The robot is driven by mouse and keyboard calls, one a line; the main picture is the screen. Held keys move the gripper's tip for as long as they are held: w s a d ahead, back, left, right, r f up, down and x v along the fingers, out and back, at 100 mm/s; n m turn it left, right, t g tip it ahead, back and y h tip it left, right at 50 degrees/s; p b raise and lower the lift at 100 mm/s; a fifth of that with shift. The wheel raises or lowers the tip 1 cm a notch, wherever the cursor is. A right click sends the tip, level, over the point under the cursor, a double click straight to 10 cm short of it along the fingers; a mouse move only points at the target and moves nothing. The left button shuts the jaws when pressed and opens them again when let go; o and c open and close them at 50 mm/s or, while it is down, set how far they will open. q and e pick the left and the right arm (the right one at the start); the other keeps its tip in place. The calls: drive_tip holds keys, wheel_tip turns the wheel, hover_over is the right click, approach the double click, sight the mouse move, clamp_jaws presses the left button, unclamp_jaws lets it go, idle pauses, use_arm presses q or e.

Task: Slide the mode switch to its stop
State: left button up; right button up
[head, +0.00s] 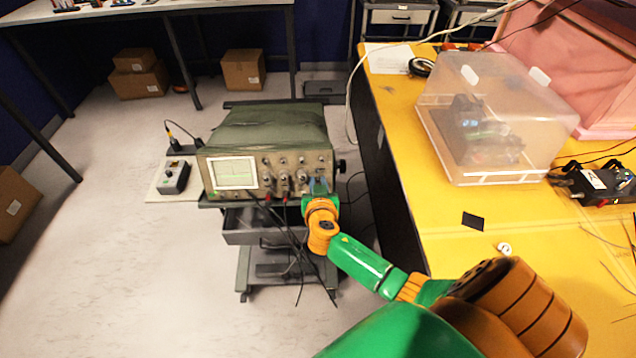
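An old oscilloscope (213,153) with a lit screen and several knobs stands on a cart. My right arm, green and orange, reaches in from the lower right. My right gripper (318,187) is at the lower right of the oscilloscope's front panel, close to it or touching; I cannot tell which. Its fingers are too small and too covered by the wrist to show whether they are open or shut. I cannot make out the mode switch; that corner of the panel is partly hidden behind the gripper. My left gripper is not in view.
Dark cables hang in front of the cart's drawer (250,237). A small black box (174,177) sits on a white board to the left. A yellow table (440,225) with a clear cover (490,125) fills the right. Open floor (110,260) lies to the left.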

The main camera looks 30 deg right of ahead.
clamp_jaws()
idle(1.3)
drive_tip(key=shift+s+d, duration=0.5)
drive_tip(key=shift+d, duration=0.3)
drive_tip(key=shift+o, duration=0.7)
unclamp_jaws()
drive_tip(key=shift+d, duration=0.15)
drive_tip(key=v, duration=0.7)
